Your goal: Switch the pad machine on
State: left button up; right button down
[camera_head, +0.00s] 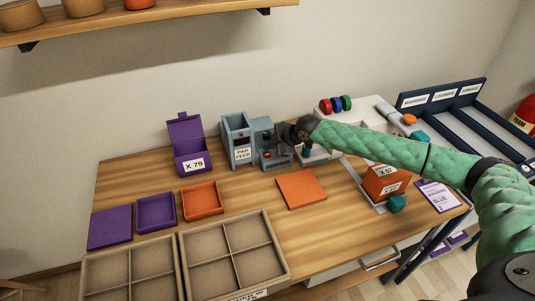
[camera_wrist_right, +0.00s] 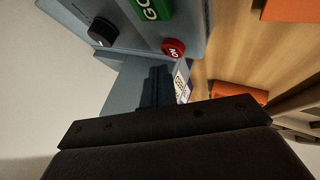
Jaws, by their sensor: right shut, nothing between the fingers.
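The pad machine is a grey-blue machine (camera_head: 268,137) at the back of the table, beside a grey box labelled PAD FEED (camera_head: 241,153). In the right wrist view, the machine (camera_wrist_right: 125,82) carries a red button (camera_wrist_right: 173,47) with white lettering that reads ON, upside down. A green GO part (camera_wrist_right: 150,8) and a black knob (camera_wrist_right: 102,31) are near it. My right gripper (camera_head: 287,134) is at the machine's right side, shut and empty. Its dark fingers (camera_wrist_right: 158,85) show close to the red button; I cannot tell whether they touch anything. My left gripper is out of view.
A purple open box labelled X 79 (camera_head: 193,164) stands left of the feed. An orange pad (camera_head: 301,190), purple and orange trays, and divided wooden trays (camera_head: 236,252) lie in front. My right arm crosses above the table's right side. A shelf (camera_head: 150,17) hangs above.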

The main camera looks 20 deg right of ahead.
aim_at(270, 155)
jog(key=shift+f, duration=0.15)
dwell(0.5)
jog(key=shift+f, duration=0.25)
jog(key=shift+f, duration=0.5)
dwell(0.9)
jog(key=shift+r+p, duration=0.45)
jog(key=shift+r, duration=0.5)
jog(key=shift+r, duration=0.1)
notch_tip(270, 155, up, 6)
jog(key=p, duration=0.4)
dwell(0.6)
